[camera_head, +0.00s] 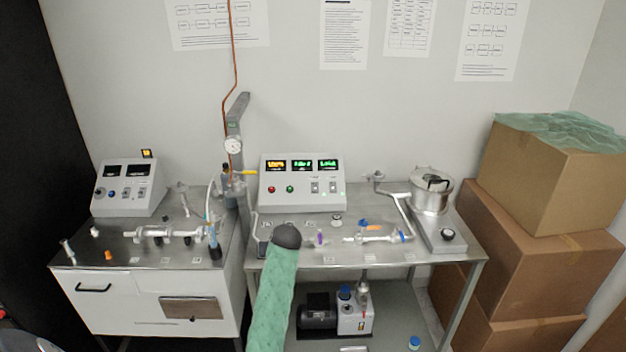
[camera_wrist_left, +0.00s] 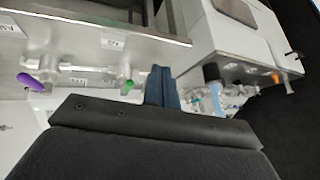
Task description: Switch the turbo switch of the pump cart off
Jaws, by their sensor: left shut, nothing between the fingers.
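A grey control box (camera_head: 302,182) with lit displays stands on the right metal bench. Its front carries red and green buttons and two small switches (camera_head: 323,187) at the right. A second control box (camera_head: 128,187) with dark displays and switches stands on the left cart (camera_head: 150,300). The labels are too small to tell which switch is the turbo one. My left arm, in a green sleeve, reaches up in front of the right bench; its fingers are hidden in the head view. In the left wrist view my left gripper (camera_wrist_left: 161,84) is shut and empty, beside a green valve knob (camera_wrist_left: 127,87).
A purple valve handle (camera_head: 320,238) and glass pieces line the right bench. A hinged pipe with a gauge (camera_head: 233,146) rises between the benches. A pump (camera_head: 335,314) sits on the shelf below. Cardboard boxes (camera_head: 540,250) are stacked at the right.

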